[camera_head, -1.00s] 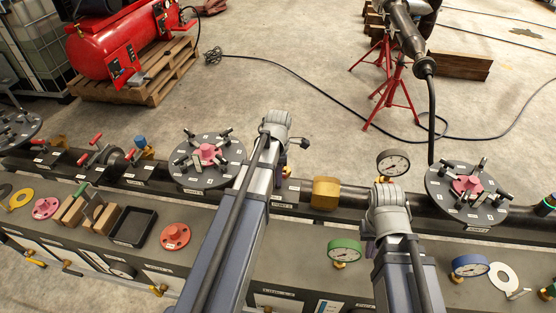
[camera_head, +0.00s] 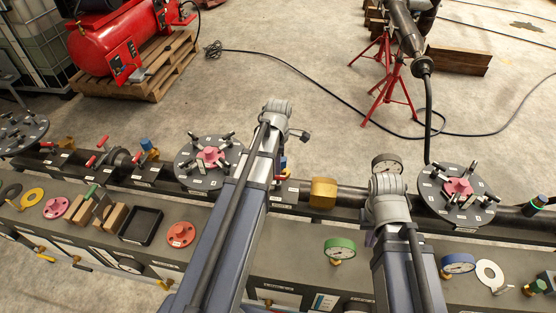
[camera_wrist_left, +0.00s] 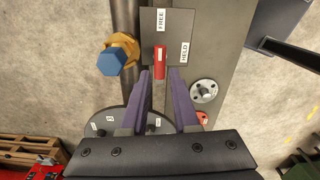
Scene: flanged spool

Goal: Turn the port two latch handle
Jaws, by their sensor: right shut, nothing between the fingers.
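In the left wrist view, a red latch handle (camera_wrist_left: 160,62) stands on a grey plate (camera_wrist_left: 150,22) marked FREE and HELD, and lies lengthwise, up and down in the picture. My left gripper (camera_wrist_left: 160,74) is open, its two purple fingers either side of the handle's near end. I cannot tell whether they touch it. In the head view my left gripper (camera_head: 283,163) is mostly hidden behind its arm, above the pipe. My right gripper (camera_head: 369,239) shows only as a small purple piece beside its arm, shut and empty. The port number is not readable.
A blue-capped brass fitting (camera_wrist_left: 112,60) stands left of the plate. Black flange discs with pink centres stand at left (camera_head: 207,181) and right (camera_head: 432,190) on the pipe. Gauges (camera_head: 340,248), a black tray (camera_head: 140,226) and coloured rings lie on the bench.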

